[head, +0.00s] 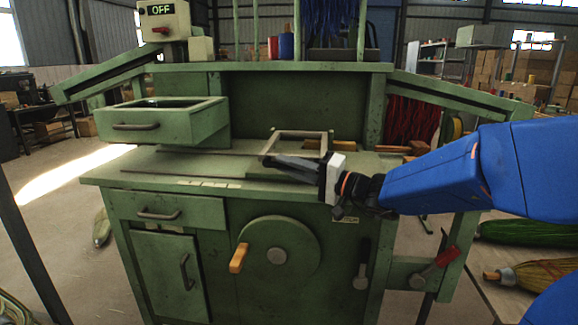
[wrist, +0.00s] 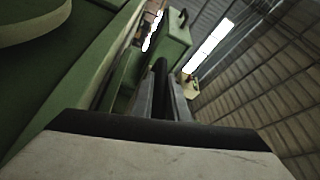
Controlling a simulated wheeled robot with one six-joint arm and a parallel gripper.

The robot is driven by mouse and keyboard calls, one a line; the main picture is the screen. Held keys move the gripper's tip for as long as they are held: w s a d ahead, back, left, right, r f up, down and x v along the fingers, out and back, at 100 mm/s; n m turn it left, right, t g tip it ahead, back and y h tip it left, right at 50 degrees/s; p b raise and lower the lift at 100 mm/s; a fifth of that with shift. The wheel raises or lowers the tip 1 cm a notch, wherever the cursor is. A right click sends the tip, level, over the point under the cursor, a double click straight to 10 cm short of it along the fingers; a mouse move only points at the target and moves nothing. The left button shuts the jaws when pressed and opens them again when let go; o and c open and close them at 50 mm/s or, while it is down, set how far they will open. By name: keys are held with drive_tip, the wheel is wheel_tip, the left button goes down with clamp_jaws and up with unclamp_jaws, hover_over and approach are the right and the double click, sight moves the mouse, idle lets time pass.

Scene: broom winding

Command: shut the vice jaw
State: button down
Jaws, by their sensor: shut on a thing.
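My gripper (head: 278,163) reaches in from the right, low over the front part of the green bench top (head: 150,165). In the wrist view my gripper (wrist: 162,88) has its fingers closed around a dark bar (wrist: 160,74). The bar's far end and what it joins are hidden. A pale rectangular frame (head: 301,133) stands on the bench just behind my fingers. I cannot tell whether the frame or the dark bar is part of the vice jaw, and no jaw faces show clearly.
A green drawer box (head: 165,122) juts out at left. Below are a crank wheel (head: 276,256) with an orange handle (head: 238,258), a black-handled lever (head: 362,265) and a red-handled lever (head: 436,267). A switch box (head: 164,20) reads OFF. The bench's left part is mostly clear.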

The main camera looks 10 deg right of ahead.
drive_tip(key=shift+f, duration=0.4)
drive_tip(key=c, duration=1.7)
unclamp_jaws()
drive_tip(key=shift+c, duration=0.2)
drive_tip(key=shift+r, duration=0.1)
drive_tip(key=shift+s, duration=0.1)
drive_tip(key=shift+s+d, duration=0.4)
drive_tip(key=shift+d, duration=0.2)
drive_tip(key=v, duration=1.6)
drive_tip(key=shift+a, duration=0.1)
drive_tip(key=shift+s, duration=0.1)
